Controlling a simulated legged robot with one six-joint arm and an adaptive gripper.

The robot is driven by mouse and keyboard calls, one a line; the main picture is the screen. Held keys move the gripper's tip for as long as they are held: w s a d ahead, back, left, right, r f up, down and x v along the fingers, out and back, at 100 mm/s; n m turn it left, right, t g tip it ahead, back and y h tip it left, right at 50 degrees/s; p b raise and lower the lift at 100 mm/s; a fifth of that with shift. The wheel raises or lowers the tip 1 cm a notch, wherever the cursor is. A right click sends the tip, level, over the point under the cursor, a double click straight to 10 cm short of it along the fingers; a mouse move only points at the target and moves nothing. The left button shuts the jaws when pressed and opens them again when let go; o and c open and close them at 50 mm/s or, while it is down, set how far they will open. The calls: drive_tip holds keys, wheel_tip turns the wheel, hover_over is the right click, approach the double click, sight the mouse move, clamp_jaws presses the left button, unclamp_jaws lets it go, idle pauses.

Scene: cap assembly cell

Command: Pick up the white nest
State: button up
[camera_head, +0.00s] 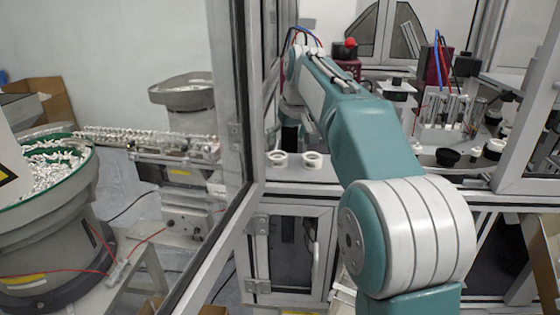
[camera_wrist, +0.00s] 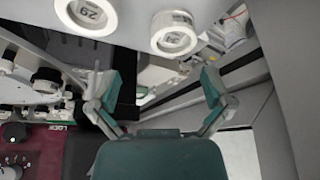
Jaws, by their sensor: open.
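Two short white ring-shaped pieces, likely the nests, sit side by side on the grey ledge. In the head view these are the left white nest (camera_head: 277,158) and the right white nest (camera_head: 313,160). In the wrist view one white piece marked 29 (camera_wrist: 90,14) is at the top left, cut by the edge. The other white piece (camera_wrist: 174,33) is at the top centre. My gripper (camera_wrist: 164,82) is open and empty, its two green fingertips apart and short of both pieces. The head view does not show the fingers clearly.
The grey ledge (camera_head: 285,175) is clear around the white pieces. A metal frame post (camera_head: 232,90) and glass stand at left. Glass tubes (camera_head: 445,108), a black cup (camera_head: 447,157) and other fixtures crowd the right. A feeder bowl (camera_head: 45,185) stands outside, far left.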

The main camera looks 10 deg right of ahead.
sight(275, 157)
drive_tip(key=a+f, duration=0.1)
drive_tip(key=w+a+f, duration=0.1)
drive_tip(key=f, duration=0.1)
drive_tip(key=a+f, duration=0.1)
drive_tip(key=shift+w+f, duration=0.35)
drive_tip(key=shift+f, duration=0.05)
drive_tip(key=shift+w+d+f, duration=0.1)
drive_tip(key=shift+d+f, duration=0.05)
drive_tip(key=shift+f, duration=0.15)
drive_tip(key=shift+d, duration=0.6)
drive_tip(key=shift+c, duration=0.6)
drive_tip(key=c, duration=1)
drive_tip(key=shift+a, duration=0.45)
